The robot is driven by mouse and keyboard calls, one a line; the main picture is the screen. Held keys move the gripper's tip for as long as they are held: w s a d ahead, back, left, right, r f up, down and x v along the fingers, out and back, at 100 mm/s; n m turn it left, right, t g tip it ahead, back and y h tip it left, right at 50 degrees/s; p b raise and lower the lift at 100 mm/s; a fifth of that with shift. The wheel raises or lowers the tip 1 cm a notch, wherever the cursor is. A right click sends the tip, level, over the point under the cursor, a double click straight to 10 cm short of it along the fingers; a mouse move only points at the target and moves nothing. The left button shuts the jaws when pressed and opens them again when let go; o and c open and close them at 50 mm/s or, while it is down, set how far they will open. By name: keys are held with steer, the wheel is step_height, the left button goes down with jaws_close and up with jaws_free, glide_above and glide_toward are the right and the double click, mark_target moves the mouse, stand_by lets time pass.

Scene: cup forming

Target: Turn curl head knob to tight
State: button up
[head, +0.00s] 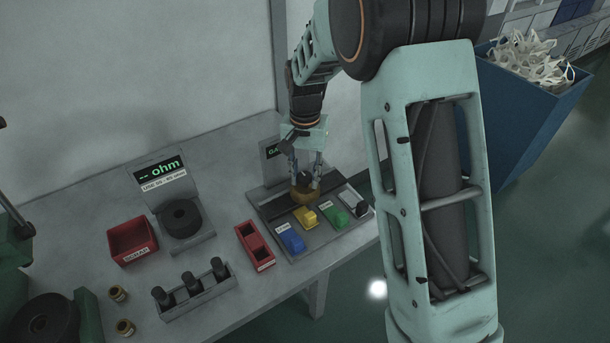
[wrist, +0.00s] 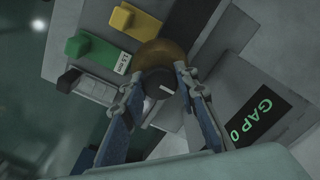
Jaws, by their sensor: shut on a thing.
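A dark round knob (wrist: 155,86) with a short white pointer line sits on a brass-coloured round base (wrist: 163,53). In the head view the knob (head: 303,180) and brass base (head: 302,195) are on the grey fixture (head: 268,212) at the right of the bench. My gripper (head: 305,181) reaches down over the knob. In the wrist view the fingers of my gripper (wrist: 160,83) are on either side of the knob and shut on it. The pointer is visible between the fingers. I cannot read any marks around the knob.
Blue (head: 290,239), yellow (head: 305,216) and green (head: 334,216) levers line the fixture's front. A GAP display (wrist: 257,118) stands behind. A red two-part tray (head: 255,247) is left of the fixture. A rack of dark cylinders (head: 192,288) and an ohm meter stand (head: 165,190) are farther left.

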mark_target(305, 176)
steer(key=o, duration=1.1)
step_height(305, 176, up, 12)
steer(key=shift+r, duration=0.1)
